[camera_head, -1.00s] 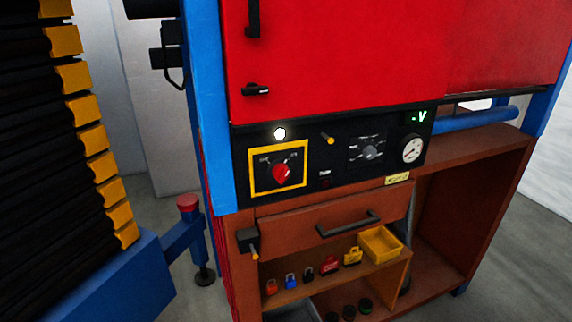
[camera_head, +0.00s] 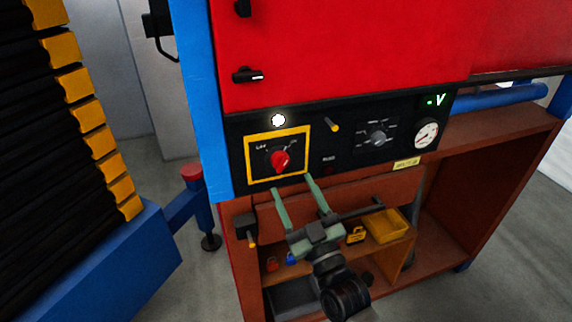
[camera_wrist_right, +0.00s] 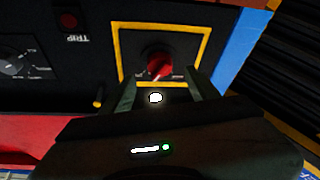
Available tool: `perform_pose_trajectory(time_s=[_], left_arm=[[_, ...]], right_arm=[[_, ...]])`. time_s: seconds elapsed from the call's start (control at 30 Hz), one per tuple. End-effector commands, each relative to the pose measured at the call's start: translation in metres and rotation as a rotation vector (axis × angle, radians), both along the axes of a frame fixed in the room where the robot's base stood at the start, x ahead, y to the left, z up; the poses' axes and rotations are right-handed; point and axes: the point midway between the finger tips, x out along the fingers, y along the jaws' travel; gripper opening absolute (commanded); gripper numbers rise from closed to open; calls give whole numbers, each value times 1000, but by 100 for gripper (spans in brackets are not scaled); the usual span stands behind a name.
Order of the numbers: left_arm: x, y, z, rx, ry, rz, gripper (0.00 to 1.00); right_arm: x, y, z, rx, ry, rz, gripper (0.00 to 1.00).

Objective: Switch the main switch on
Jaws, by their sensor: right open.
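The main switch is a red rotary knob (camera_head: 281,161) inside a yellow square frame on the black control panel (camera_head: 345,178). Its pointer tilts to the lower left-to-upper right, and the small labels are hard to read. The knob also shows in the right wrist view (camera_wrist_right: 159,66), upside down, between and beyond the fingertips. My right gripper (camera_head: 291,184) is open and empty, just below the yellow frame, with its fingers pointing up at the panel. In the wrist view the right gripper (camera_wrist_right: 160,85) does not visibly touch the knob. My left gripper is not in view.
A lit white lamp (camera_head: 278,120) sits above the switch. A yellow-tipped lever (camera_head: 333,125), a grey dial (camera_head: 377,138) and a gauge (camera_head: 426,134) are to its right. A drawer handle (camera_head: 375,207) and a shelf with padlocks and a yellow bin (camera_head: 385,227) are below.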

Motion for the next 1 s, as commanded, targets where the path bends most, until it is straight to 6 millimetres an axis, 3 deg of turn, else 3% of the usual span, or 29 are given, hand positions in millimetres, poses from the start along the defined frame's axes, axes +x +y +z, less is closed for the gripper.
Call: perform_pose_trajectory(time_s=[0.3, 0.7, 0.77, 0.93, 1.0], left_arm=[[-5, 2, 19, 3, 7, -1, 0], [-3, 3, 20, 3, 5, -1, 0], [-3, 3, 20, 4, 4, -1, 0], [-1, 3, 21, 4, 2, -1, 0], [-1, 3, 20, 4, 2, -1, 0]], right_arm=[[42, 18, 21, 1, 0, 0, 60], [50, 22, 21, 0, 2, 0, 60], [50, 22, 21, 0, 2, 0, 46], [50, 22, 21, 0, 2, 0, 0], [50, 22, 21, 4, 4, 0, 0]])
